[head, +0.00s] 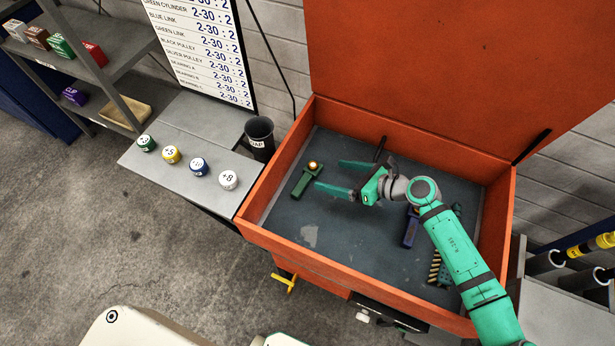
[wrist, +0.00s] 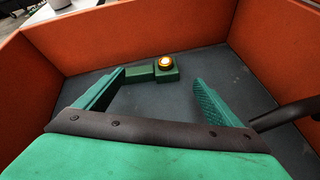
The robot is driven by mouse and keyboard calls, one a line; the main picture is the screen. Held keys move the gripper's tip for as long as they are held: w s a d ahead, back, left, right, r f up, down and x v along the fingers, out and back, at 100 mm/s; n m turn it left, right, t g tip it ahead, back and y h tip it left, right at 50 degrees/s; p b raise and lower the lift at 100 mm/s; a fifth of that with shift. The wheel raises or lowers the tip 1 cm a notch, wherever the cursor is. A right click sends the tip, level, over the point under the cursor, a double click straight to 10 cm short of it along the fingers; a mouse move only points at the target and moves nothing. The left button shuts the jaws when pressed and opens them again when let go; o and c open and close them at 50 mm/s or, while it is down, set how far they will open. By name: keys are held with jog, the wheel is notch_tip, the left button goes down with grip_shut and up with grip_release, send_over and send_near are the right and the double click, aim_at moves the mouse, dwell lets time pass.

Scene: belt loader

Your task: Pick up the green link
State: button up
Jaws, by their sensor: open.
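The green link (head: 304,183) lies on the dark floor of the orange box, toward its left side. It is a green bar with a round golden knob at one end. In the wrist view the green link (wrist: 154,71) lies ahead of my gripper, between and beyond the fingertips. Its left end is partly hidden by the left finger. My gripper (head: 336,176) is open and empty inside the box, to the right of the link, with its fingers pointing left toward it. The fingers (wrist: 160,78) do not appear to touch it.
The orange box (head: 325,257) has raised walls and an open lid (head: 450,70). A blue link (head: 411,228) and a striped part (head: 436,266) lie near my arm.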

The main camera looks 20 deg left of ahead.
aim_at(313, 170)
jog(key=shift+x, duration=3.6)
jog(key=shift+r, duration=0.1)
